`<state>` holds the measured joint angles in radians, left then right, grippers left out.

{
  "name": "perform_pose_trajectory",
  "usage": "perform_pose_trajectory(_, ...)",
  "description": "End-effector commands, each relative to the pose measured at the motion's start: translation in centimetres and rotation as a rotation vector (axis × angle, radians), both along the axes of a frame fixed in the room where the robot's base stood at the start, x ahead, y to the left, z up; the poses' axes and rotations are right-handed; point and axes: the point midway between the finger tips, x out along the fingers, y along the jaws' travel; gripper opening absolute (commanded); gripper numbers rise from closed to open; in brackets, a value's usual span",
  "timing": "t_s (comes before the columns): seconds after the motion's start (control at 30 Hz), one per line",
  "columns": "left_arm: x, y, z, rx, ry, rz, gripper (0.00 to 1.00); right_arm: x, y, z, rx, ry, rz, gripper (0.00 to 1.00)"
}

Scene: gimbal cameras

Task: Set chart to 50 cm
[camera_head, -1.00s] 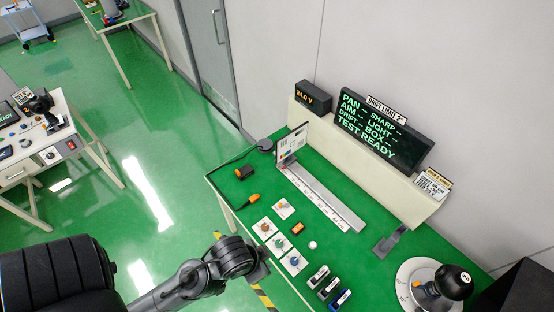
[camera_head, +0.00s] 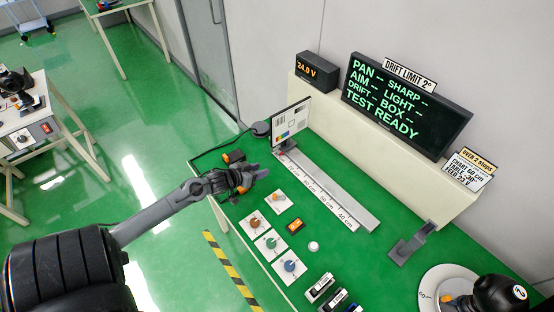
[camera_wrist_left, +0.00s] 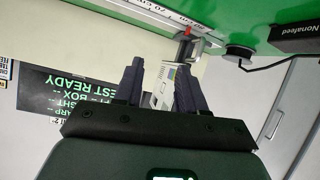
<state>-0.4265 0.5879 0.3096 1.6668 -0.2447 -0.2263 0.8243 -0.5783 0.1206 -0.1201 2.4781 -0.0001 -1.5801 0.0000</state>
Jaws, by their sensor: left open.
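The chart (camera_head: 291,123) is an upright white card with colour patches. It stands at the far left end of the grey rail (camera_head: 335,194), whose scale shows marks including 50 cm and 40 cm. My left gripper (camera_head: 256,175) is over the left part of the green table, left of the rail and on the near side of the chart, apart from it in the head view. It is open. In the left wrist view the chart (camera_wrist_left: 166,86) appears between the two dark fingers, beyond them, with no visible contact. My right gripper is not in view.
The screen (camera_head: 408,105) reads TEST READY, and a sign (camera_head: 467,173) lists chart 60 cm. Knobs (camera_head: 289,266), a small orange-topped switch (camera_head: 295,226) and several small blocks (camera_head: 320,288) occupy the near table. A turntable (camera_head: 443,291) with a black camera stands lower right. A black disc (camera_head: 261,128) with a cable sits behind the gripper.

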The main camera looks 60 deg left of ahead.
Motion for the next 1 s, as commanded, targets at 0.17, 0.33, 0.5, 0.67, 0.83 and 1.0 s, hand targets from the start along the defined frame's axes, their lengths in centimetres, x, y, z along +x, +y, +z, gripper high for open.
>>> perform_pose_trajectory(0.17, 1.5, 6.9, -3.5, 0.095, -0.022, 0.04, 0.4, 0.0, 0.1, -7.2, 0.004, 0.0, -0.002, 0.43)
perform_pose_trajectory(0.33, 2.9, 9.4, -3.3, 0.148, -0.054, 0.05, 0.4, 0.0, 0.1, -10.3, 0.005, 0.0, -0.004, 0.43)
perform_pose_trajectory(0.5, 3.6, 9.8, -3.5, 0.163, -0.068, 0.046, 0.4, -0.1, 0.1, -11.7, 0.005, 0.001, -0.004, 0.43)
perform_pose_trajectory(0.67, 4.3, 9.9, -3.7, 0.162, -0.073, 0.045, 0.4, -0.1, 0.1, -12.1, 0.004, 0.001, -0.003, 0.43)
perform_pose_trajectory(0.83, 5.9, 10.3, -4.4, 0.162, -0.074, 0.047, 0.4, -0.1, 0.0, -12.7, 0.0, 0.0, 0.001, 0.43)
perform_pose_trajectory(1.0, 8.2, 10.9, -5.4, 0.163, -0.074, 0.046, 0.4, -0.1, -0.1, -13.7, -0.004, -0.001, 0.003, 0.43)
